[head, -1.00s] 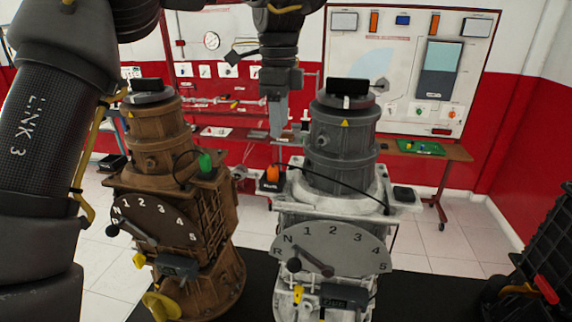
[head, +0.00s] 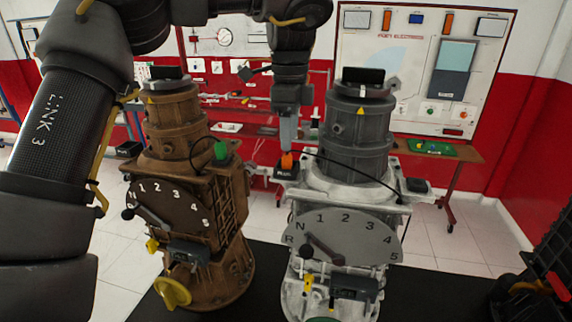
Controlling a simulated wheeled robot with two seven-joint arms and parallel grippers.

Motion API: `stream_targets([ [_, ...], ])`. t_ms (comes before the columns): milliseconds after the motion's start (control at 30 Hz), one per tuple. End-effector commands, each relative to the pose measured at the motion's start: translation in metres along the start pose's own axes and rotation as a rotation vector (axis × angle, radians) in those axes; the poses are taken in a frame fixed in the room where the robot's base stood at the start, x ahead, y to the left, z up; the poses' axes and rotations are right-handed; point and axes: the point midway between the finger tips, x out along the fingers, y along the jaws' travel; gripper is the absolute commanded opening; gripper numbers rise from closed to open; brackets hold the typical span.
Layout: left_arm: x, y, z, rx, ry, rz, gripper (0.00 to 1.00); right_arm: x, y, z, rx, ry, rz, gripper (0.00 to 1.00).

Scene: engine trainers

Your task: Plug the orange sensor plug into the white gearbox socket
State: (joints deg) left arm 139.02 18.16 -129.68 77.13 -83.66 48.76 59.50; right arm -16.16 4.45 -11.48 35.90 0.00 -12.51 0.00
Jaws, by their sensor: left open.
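The white gearbox (head: 312,210) stands at centre with a grey upper housing. The orange sensor plug (head: 287,160) stands at a black block (head: 286,173) on the gearbox's left shoulder. A black cable (head: 350,172) runs from near the plug across the housing to the right. A dark square piece (head: 417,185) sits on the right shoulder; I cannot tell which black part is the socket. My left gripper (head: 288,146) points down, open, with its fingertips right above or around the plug; contact cannot be told. My right gripper is not in view.
A brown gearbox (head: 172,207) with a green plug (head: 221,150) stands close on the left. A black structure with a red part (head: 557,286) is at lower right. A wooden side table (head: 462,152) and wall panels stand behind.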

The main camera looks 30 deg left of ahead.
Motion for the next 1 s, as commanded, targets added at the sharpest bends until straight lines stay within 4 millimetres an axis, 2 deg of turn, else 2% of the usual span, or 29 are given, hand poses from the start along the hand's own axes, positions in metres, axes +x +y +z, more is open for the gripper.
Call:
stream_targets([
  [167, 0.002, 0.0, 0.001, 0.0, 0.0, 0.002, 0.47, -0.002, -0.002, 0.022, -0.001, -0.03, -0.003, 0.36],
  [267, 0.013, -0.001, 0.004, 0.001, 0.0, 0.006, 0.47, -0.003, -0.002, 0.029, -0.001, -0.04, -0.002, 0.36],
  [433, 0.037, -0.001, 0.008, 0.002, 0.001, 0.006, 0.47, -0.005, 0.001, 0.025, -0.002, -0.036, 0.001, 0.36],
  [567, 0.049, -0.002, 0.008, 0.001, 0.001, 0.002, 0.47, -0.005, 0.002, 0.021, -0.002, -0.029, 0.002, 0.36],
  [967, 0.052, -0.002, 0.008, 0.0, 0.001, -0.001, 0.47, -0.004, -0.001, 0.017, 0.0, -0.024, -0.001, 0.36],
  [1000, 0.052, -0.002, 0.008, 0.0, 0.001, -0.001, 0.42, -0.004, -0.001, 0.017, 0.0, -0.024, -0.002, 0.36],
])
